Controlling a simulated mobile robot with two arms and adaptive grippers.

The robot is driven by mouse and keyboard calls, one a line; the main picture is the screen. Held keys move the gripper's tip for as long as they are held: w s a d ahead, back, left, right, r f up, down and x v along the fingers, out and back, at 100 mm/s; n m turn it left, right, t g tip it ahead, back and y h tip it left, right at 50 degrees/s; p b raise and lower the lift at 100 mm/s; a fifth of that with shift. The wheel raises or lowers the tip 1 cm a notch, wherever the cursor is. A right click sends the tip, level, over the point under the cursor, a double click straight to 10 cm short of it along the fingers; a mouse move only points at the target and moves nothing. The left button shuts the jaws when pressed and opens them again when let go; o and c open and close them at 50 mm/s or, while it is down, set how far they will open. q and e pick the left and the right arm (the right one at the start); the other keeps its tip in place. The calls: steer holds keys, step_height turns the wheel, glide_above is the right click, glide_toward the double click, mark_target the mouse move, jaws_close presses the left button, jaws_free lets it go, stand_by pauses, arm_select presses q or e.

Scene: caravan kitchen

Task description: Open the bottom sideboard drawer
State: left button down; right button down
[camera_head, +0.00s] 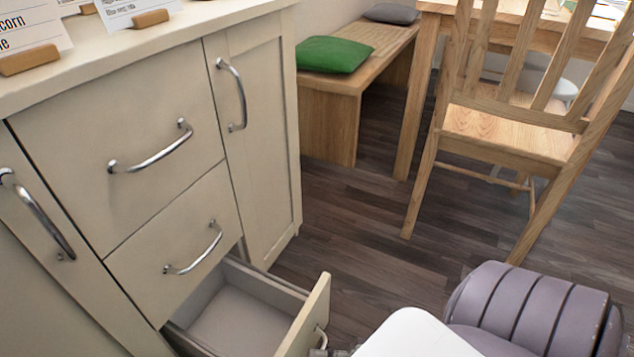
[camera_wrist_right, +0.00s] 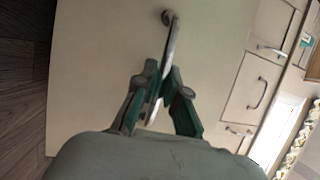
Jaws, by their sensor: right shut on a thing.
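The bottom sideboard drawer (camera_head: 305,322) is pulled well out, and its empty grey inside shows in the head view. Its metal bar handle (camera_head: 321,338) is at the bottom edge of that view, partly cut off. In the right wrist view the pale drawer front (camera_wrist_right: 100,60) fills much of the picture. There my right gripper (camera_wrist_right: 163,78) has its green-padded fingers closed around the handle (camera_wrist_right: 172,38). In the head view only a sliver of the right gripper shows beside the handle. My left gripper is in neither view.
The sideboard's middle drawer (camera_head: 180,245), top drawer (camera_head: 120,150) and right cupboard door (camera_head: 262,150) are shut. A wooden chair (camera_head: 510,130) and a bench (camera_head: 330,110) with a green cushion (camera_head: 333,54) stand beyond. Dark floor (camera_head: 370,245) between them and the drawer is clear.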

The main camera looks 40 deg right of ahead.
steer(key=c, duration=1.2)
jaws_free()
steer(key=v, duration=1.2)
steer(key=shift+d, duration=0.1)
